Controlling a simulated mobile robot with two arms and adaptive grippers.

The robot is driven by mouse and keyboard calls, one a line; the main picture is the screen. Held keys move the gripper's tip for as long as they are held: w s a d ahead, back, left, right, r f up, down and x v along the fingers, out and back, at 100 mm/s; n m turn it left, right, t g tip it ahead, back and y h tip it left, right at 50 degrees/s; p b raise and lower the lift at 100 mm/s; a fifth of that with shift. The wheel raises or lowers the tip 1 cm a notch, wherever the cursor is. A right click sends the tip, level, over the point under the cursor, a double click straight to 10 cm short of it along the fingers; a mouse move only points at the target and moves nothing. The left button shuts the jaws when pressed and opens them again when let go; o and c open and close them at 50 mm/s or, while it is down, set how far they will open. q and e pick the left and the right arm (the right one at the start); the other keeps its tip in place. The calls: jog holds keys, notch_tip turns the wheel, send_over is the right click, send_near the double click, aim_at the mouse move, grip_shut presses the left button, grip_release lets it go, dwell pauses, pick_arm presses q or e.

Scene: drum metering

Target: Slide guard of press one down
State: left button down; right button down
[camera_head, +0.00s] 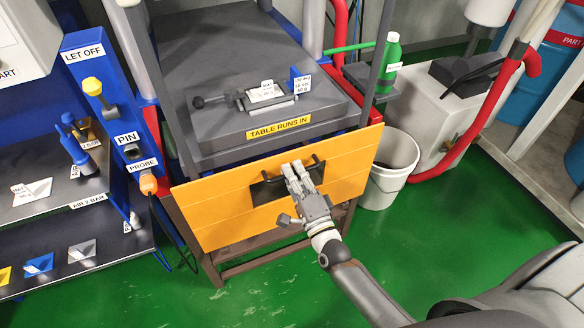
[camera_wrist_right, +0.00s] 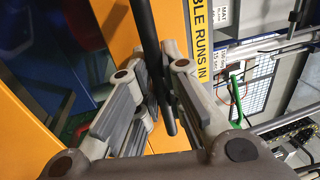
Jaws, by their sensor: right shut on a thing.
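The guard (camera_head: 222,208) is a wide orange panel. It stands tilted across the front of press one, with its upper edge just below the yellow "TABLE RUNS IN" label (camera_head: 279,127). A black bar handle (camera_head: 316,163) sits on its upper middle. My right gripper (camera_head: 297,176) is shut on this handle. In the right wrist view the dark handle bar (camera_wrist_right: 148,45) runs between the two grey fingers, with the orange panel behind it. My left gripper is not in view.
The grey press table (camera_head: 225,125) carries a small clamp fixture (camera_head: 266,94). A blue post (camera_head: 90,75) with labelled controls stands at left. A white bucket (camera_head: 392,170) and a red hose (camera_head: 480,115) are at right. Green floor (camera_head: 400,240) is open in front.

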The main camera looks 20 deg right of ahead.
jog(key=shift+s+f, duration=0.1)
jog(key=shift+f, duration=0.35)
jog(key=c, duration=1.6)
grip_release()
jog(key=shift+o, duration=0.4)
jog(key=shift+r, duration=0.15)
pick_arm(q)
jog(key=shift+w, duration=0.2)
pick_arm(e)
jog(key=s+f, duration=0.2)
jog(key=s, duration=0.9)
jog(key=shift+s+d, duration=0.2)
jog(key=shift+s, duration=0.2)
jog(key=shift+f, duration=0.15)
